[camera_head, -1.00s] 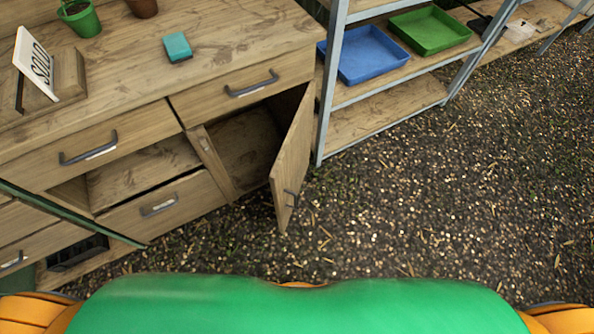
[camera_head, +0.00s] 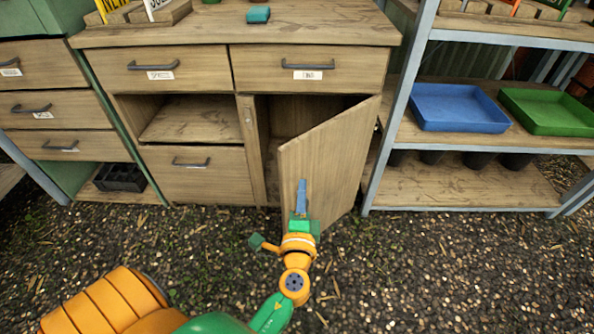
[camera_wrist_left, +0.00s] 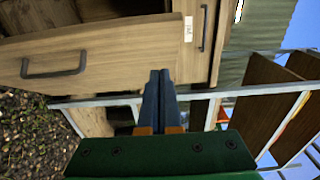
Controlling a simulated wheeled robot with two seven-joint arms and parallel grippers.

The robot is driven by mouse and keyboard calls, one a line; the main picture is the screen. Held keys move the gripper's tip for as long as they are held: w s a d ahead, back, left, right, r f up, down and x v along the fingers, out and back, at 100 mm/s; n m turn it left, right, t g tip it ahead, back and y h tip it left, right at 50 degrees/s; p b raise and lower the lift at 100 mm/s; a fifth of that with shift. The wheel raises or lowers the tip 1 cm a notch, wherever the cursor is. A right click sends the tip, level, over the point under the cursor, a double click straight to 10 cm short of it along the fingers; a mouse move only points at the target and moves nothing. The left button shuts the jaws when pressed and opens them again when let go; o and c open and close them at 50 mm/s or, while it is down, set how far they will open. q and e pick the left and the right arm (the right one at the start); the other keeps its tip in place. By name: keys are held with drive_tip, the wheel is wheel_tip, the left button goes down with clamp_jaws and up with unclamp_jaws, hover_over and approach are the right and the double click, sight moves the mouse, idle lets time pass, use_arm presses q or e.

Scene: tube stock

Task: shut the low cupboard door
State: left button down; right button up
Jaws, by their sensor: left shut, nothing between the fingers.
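The low cupboard door (camera_head: 325,155) is a plain wooden panel under the right-hand drawer. It stands ajar, swung outward, its free edge at the left, with a dark gap into the cupboard (camera_head: 290,115) above and behind it. My left gripper (camera_head: 301,184) is shut and empty, in front of the door's outer face with fingertips pointing at it; I cannot tell whether they touch. In the left wrist view the closed fingers (camera_wrist_left: 160,75) overlap the door panel (camera_wrist_left: 115,48), whose dark handle (camera_wrist_left: 55,66) shows at left. My right gripper is not in view.
The drawer (camera_head: 310,70) above is closed. An open niche (camera_head: 185,118) and a drawer (camera_head: 200,175) lie left of the cupboard. A metal shelf post (camera_head: 395,110) stands close right, with blue (camera_head: 458,108) and green (camera_head: 547,112) trays. Gravel in front is clear.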

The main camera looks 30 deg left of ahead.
sight(294, 157)
use_arm(q)
drive_tip(key=w+a+p, duration=0.1)
drive_tip(key=w+a, duration=0.4)
drive_tip(key=shift+a, duration=0.45)
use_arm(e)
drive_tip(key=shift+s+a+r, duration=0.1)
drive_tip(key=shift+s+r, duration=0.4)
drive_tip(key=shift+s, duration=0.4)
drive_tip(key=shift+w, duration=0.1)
